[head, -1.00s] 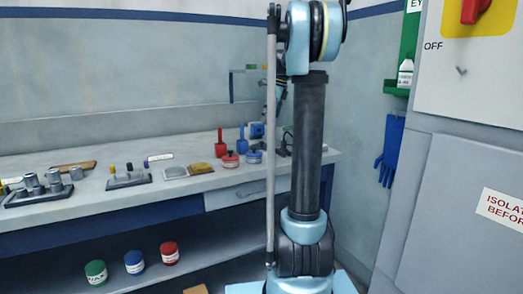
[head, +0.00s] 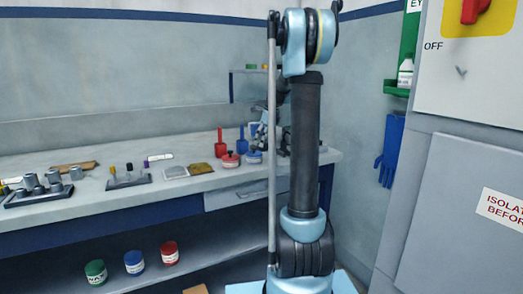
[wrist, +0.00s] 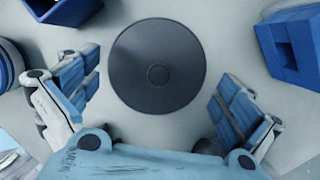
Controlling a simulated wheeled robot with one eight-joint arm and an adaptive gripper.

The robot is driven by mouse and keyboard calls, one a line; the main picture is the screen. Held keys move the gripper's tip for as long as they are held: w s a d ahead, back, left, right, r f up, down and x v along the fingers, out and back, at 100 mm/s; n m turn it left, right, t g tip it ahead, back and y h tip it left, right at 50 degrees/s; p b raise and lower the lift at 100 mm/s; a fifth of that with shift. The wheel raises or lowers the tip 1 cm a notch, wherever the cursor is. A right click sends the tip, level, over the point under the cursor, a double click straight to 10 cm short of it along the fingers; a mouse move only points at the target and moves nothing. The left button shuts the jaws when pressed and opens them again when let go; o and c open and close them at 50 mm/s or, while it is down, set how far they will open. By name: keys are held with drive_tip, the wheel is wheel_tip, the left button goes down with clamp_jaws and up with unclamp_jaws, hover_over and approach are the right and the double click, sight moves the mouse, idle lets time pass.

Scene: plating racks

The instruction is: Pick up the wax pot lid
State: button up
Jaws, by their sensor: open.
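The wax pot lid, a dark grey round disc with a small raised knob (wrist: 157,75) at its centre, is in the upper middle of the wrist view, over a pale surface. My gripper (wrist: 156,80) is open, with one blue-padded finger on each side of the lid and a gap on both sides. How high the fingers are above the surface is hard to tell. In the head view my gripper (head: 262,140) is small and low over the right end of the bench, partly hidden by my arm. I cannot make out the lid there.
A blue block (wrist: 290,42) stands close right of the lid in the wrist view, and a rounded blue thing (wrist: 9,62) at the left. On the bench (head: 105,195) are a red pot (head: 231,161), a blue pot (head: 253,158) and a red handled holder (head: 221,149).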

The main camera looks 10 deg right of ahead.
drive_tip(key=shift+f, duration=0.2)
drive_tip(key=c, duration=1.4)
drive_tip(key=shift+r, duration=0.1)
